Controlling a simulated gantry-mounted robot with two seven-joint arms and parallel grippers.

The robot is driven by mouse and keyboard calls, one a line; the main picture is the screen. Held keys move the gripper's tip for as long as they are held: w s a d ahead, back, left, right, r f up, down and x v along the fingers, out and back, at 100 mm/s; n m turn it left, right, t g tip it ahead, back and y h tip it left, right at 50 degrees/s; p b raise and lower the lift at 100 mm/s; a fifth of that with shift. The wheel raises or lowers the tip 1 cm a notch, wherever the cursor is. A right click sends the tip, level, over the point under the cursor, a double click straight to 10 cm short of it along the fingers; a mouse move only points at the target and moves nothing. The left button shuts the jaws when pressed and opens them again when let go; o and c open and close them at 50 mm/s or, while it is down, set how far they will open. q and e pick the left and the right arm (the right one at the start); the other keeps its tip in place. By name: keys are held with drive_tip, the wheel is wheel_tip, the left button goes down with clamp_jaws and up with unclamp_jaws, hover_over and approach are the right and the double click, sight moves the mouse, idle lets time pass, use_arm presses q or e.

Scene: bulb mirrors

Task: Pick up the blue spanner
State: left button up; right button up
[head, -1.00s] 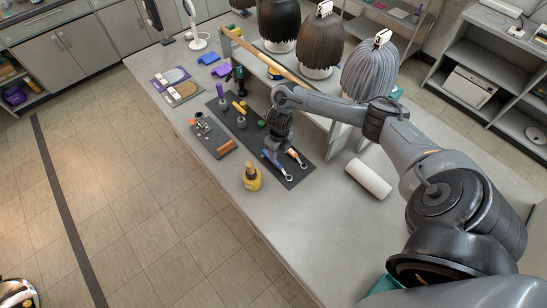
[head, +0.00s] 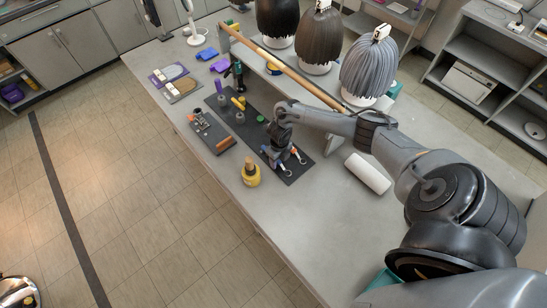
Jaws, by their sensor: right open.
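The blue spanner (head: 266,149) lies on the dark mat (head: 299,171) near the front edge of the table. A bit of its blue handle and its metal ring end show, while my right gripper hides the part between. My right gripper (head: 277,161) is open and points down directly over the spanner's handle. I cannot tell whether its fingers touch the spanner. An orange-handled spanner (head: 297,154) lies just right of the gripper. My left gripper is not in view.
A yellow bottle (head: 251,173) stands at the table's front edge, with a tool tray (head: 212,134) to its left. A white roll (head: 367,174) lies at the right. Wigs on stands, including a grey one (head: 369,68), are behind a long wooden bar (head: 280,66).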

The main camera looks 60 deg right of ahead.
sight(280, 161)
clamp_jaws()
drive_tip(key=shift+r, duration=0.15)
drive_tip(key=shift+r, duration=0.45)
drive_tip(key=r, duration=0.3)
drive_tip(key=shift+s+r, duration=0.2)
drive_tip(key=shift+s, duration=0.05)
drive_tip(key=s+a+r+p, duration=0.1)
drive_tip(key=s+a+r, duration=0.1)
drive_tip(key=s+r, duration=0.4)
drive_tip(key=s, duration=0.5)
drive_tip(key=shift+a+r, duration=0.25)
